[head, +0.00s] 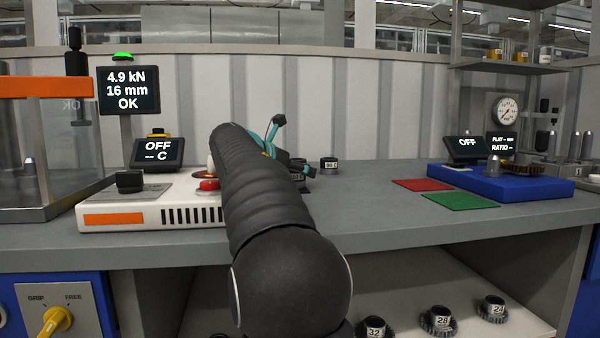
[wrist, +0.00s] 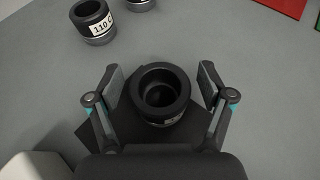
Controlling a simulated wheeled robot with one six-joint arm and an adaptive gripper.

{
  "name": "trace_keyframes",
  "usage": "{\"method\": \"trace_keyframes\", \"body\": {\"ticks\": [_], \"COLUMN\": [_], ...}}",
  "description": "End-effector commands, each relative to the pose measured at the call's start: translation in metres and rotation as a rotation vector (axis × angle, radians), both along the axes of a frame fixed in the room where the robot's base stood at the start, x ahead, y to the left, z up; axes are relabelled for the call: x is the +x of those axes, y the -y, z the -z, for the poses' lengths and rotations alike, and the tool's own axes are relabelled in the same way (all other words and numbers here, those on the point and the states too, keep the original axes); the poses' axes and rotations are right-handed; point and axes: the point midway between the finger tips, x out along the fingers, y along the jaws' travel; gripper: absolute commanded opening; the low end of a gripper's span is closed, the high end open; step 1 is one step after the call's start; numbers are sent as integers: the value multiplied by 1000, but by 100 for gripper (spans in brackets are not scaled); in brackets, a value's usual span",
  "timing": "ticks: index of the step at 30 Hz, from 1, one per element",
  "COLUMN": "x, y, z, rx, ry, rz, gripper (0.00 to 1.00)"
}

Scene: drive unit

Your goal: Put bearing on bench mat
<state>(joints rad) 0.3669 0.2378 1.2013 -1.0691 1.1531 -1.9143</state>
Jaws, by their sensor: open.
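A dark ring-shaped part with a deep round bore, which looks like the bearing (wrist: 162,84), is upright in the wrist view. A pale label shows on its near side. My gripper (wrist: 160,88) is open, with one finger on each side of it and gaps showing between fingers and part. A flat black square, perhaps the bench mat (wrist: 92,136), shows under and around the bearing, partly hidden by my gripper. Whether the bearing rests fully on it is hard to tell.
A black part labelled 110 C (wrist: 94,22) stands at the upper left of the wrist view, with another (wrist: 140,4) beside it. A white unit with a red button (head: 207,185) is at left. Red (head: 422,185) and green (head: 461,201) mats lie right, near a blue base (head: 510,184).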

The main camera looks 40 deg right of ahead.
Motion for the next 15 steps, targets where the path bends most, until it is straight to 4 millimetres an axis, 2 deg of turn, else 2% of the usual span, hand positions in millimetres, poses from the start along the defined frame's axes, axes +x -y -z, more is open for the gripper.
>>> {"method": "trace_keyframes", "body": {"ticks": [9, 15], "x": [-8, -13], "y": [-60, -85], "z": [-26, -36], "rx": [-1, 0], "ry": [1, 0], "rz": [-5, -2], "gripper": [80, 80]}}
